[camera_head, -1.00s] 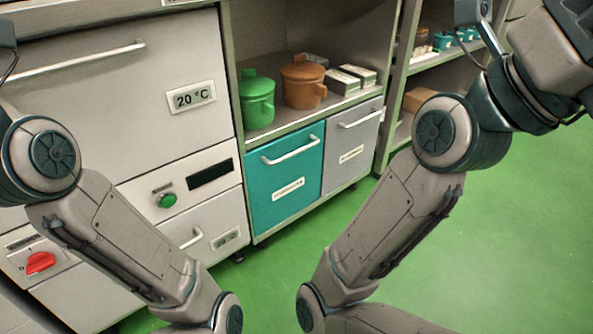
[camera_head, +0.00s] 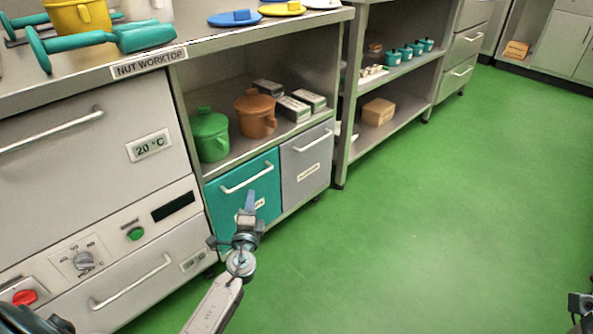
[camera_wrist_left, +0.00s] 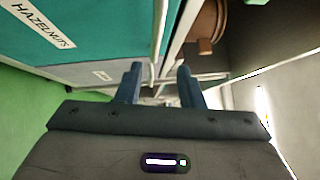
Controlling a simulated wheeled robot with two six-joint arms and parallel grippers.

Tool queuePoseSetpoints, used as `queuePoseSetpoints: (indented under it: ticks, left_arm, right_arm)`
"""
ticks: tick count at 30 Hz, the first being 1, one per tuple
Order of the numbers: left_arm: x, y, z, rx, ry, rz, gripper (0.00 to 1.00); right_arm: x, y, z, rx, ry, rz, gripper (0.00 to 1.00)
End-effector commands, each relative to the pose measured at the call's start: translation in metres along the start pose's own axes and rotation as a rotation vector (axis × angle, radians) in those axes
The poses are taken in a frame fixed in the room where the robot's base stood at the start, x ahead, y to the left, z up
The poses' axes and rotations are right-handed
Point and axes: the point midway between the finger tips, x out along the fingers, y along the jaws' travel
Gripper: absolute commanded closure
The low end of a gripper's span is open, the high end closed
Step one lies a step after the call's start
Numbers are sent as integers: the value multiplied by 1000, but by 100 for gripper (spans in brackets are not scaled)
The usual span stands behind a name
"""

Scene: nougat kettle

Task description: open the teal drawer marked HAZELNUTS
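The teal drawer (camera_head: 228,205) is shut in the cabinet below the open shelf. Its white bar handle (camera_head: 246,180) runs along its upper part. Its label is partly hidden behind my left gripper in the head view, but HAZELNUTS reads clearly on the teal front (camera_wrist_left: 85,25) in the left wrist view. My left gripper (camera_head: 249,200) is in front of the drawer, below the handle in the picture. In the left wrist view its two fingers (camera_wrist_left: 160,75) are apart, with nothing seen held. I cannot tell whether they touch the drawer. My right gripper's fingers do not show.
A grey drawer (camera_head: 307,165) adjoins on the right. A green pot (camera_head: 210,135) and an orange pot (camera_head: 256,115) stand on the shelf above. A machine with a red knob (camera_head: 24,297) is at left. Green floor (camera_head: 430,220) is clear at right.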

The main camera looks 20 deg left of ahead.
Motion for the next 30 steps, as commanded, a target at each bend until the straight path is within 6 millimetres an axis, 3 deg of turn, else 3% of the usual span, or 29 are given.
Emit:
queuePoseSetpoints:
  ticks: [5,19,30]
  left_arm:
    - [8,7,6,37,-9,5,66]
    - [90,8,5,32,-7,5,66]
    - [105,7,5,31,-6,6,66]
  right_arm:
    - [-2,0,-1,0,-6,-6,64]
    - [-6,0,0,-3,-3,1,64]
    - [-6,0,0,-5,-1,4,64]
